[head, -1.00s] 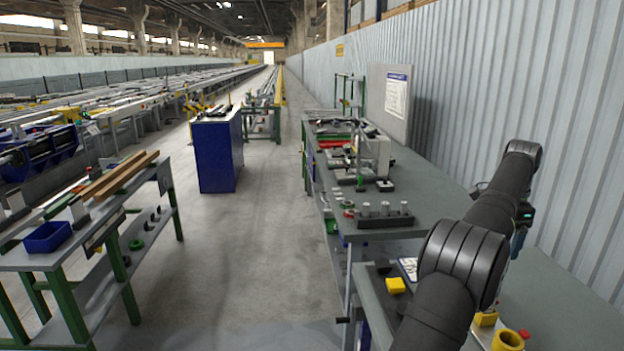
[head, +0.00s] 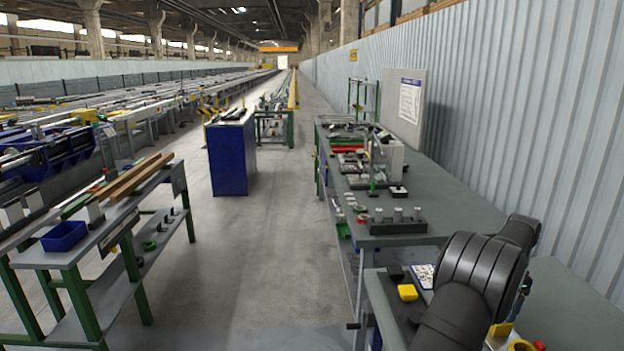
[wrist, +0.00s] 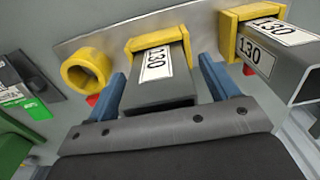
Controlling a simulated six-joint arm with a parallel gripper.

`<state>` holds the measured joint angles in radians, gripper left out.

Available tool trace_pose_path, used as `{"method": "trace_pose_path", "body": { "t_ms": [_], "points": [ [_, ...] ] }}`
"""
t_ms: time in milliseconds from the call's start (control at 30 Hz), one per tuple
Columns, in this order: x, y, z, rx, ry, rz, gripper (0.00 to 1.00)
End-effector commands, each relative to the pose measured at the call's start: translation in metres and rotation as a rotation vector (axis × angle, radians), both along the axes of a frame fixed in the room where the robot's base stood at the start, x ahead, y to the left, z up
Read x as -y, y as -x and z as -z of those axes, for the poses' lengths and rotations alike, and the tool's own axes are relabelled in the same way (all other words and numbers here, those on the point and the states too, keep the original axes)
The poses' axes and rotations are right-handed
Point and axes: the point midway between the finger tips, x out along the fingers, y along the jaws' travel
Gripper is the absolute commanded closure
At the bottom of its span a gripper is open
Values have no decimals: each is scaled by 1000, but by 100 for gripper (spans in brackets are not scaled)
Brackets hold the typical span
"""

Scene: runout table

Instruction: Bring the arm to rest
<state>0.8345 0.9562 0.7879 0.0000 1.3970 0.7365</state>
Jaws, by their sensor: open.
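My gripper (wrist: 162,70) shows in the wrist view with two blue fingers, spread open. A grey hollow-looking profile piece (wrist: 160,96) labelled 130 lies between the fingers in the picture, its far end in a yellow holder (wrist: 158,38). Narrow gaps show beside it; I cannot tell how deep the fingers reach. In the head view my dark arm is at the lower right, over the near grey bench (head: 588,300); my gripper is hidden there.
A second 130 profile (wrist: 268,62) in a yellow holder stands at the right, and a yellow ring (wrist: 86,72) at the left. A workbench (head: 455,200) with tools runs along the wall. A blue cabinet (head: 228,160) stands in the aisle, with clear floor in front.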

Motion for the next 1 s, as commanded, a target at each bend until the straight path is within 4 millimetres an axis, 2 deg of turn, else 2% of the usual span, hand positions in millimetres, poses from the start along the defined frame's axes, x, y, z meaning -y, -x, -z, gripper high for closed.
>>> {"method": "trace_pose_path", "body": {
  "t_ms": [100,400,567,767,1000],
  "points": [
    [0,0,5,0,0,0,20],
    [0,0,4,0,0,0,20],
    [0,0,-4,1,1,0,20],
    [0,0,-34,2,2,0,20],
    [1,-1,-82,3,3,0,20]
  ]
}}
